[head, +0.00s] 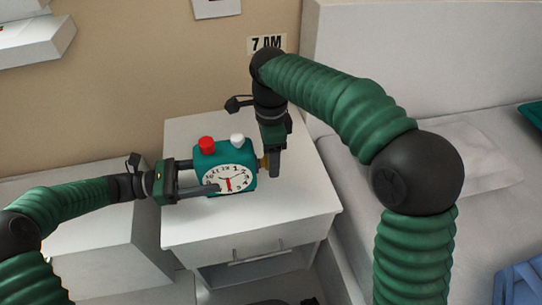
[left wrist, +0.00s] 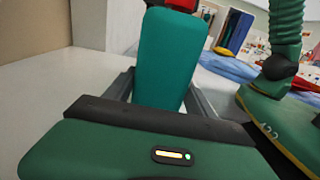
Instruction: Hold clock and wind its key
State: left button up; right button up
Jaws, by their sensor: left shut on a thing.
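The teal alarm clock (head: 224,153) stands on the white nightstand (head: 284,212), with a round white dial, a red button and a white button on top. My left gripper (head: 206,177) comes in from the left and is shut on the clock's body, one finger across the front edge of the dial. The left wrist view shows the clock's teal side (left wrist: 168,62) between the fingers. The brass key (head: 263,163) shows at the clock's right side, partly hidden by my right gripper (head: 274,166). The right fingers point down at the key; whether they grip it is unclear.
A bed with a pale pillow (head: 475,158) is at the right. A lower white cabinet (head: 95,225) is at the left. A "7 AM" sign (head: 266,43) hangs on the wall, and a white shelf (head: 35,42) juts out at upper left. The nightstand's front is clear.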

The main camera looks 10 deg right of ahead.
jog(key=shift+f, duration=0.1)
grip_shut()
dwell(0.3)
jog(key=shift+w, duration=0.1)
jog(key=shift+w+f+g, duration=0.1)
jog(key=shift+w+g, duration=0.1)
jog(key=shift+g, duration=0.8)
jog(key=shift+d+g, duration=0.1)
jog(key=shift+g, duration=1.2)
